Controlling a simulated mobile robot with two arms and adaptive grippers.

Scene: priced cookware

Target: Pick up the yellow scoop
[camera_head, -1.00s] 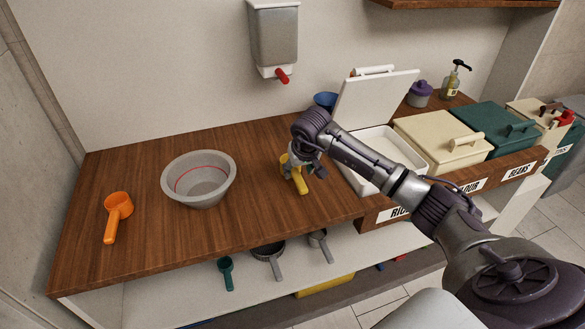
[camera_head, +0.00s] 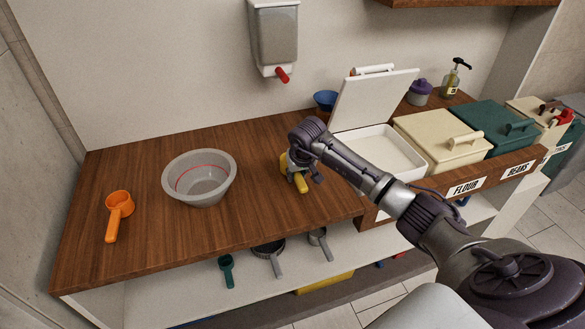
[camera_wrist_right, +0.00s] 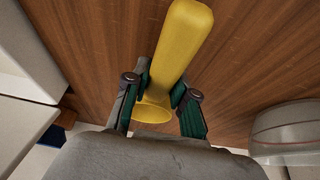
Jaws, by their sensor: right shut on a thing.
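The yellow scoop (camera_head: 301,185) is on the wooden counter, right of the grey bowl, partly hidden by my right gripper in the head view. In the right wrist view the yellow scoop (camera_wrist_right: 178,50) lies between the fingers, its handle running to the top of the picture and its cup near the palm. My right gripper (camera_head: 298,174) is shut on the scoop; its fingers (camera_wrist_right: 162,100) flank the handle close to the cup. I cannot tell whether the scoop touches the counter. My left gripper is not in view.
A grey bowl (camera_head: 205,196) with a red line and an orange scoop (camera_head: 119,205) stand to the left. An open white bin (camera_head: 415,163) and lidded bins (camera_head: 440,138) are to the right. A dispenser (camera_head: 274,35) hangs above. Bare counter (camera_head: 140,255) lies in front.

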